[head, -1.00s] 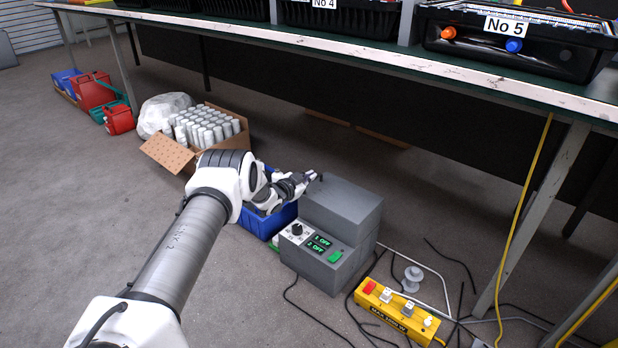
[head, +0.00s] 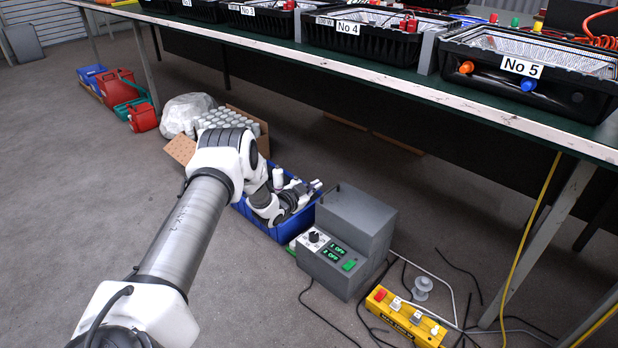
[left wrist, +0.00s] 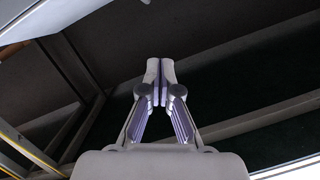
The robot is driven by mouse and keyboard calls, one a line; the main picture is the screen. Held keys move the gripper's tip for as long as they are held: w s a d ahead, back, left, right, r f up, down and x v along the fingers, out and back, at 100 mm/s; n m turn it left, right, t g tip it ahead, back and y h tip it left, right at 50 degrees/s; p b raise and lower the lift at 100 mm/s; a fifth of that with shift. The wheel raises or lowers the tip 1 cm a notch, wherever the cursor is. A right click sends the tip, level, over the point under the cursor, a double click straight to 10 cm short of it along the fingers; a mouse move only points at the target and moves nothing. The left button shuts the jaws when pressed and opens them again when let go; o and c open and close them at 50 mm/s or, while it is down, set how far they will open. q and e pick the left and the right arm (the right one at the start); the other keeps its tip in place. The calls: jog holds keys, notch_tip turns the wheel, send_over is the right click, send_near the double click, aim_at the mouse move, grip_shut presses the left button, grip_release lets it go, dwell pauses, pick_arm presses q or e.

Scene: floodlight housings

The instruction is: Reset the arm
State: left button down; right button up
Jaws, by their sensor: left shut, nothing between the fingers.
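My left arm reaches in from the left in the head view. Its gripper (head: 314,187) is over the blue bin (head: 250,212), to the left of the grey control box (head: 357,216). In the left wrist view the two fingers (left wrist: 160,72) are together with nothing between them. Behind them that view shows the dark underside of the table and its frame. The right gripper is in neither view.
A carton of white cylinders (head: 180,150) stands behind my arm. A yellow power strip (head: 400,318) and loose cables lie at the right.

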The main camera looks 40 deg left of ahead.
pick_arm(q)
jog(key=shift+v, duration=1.2)
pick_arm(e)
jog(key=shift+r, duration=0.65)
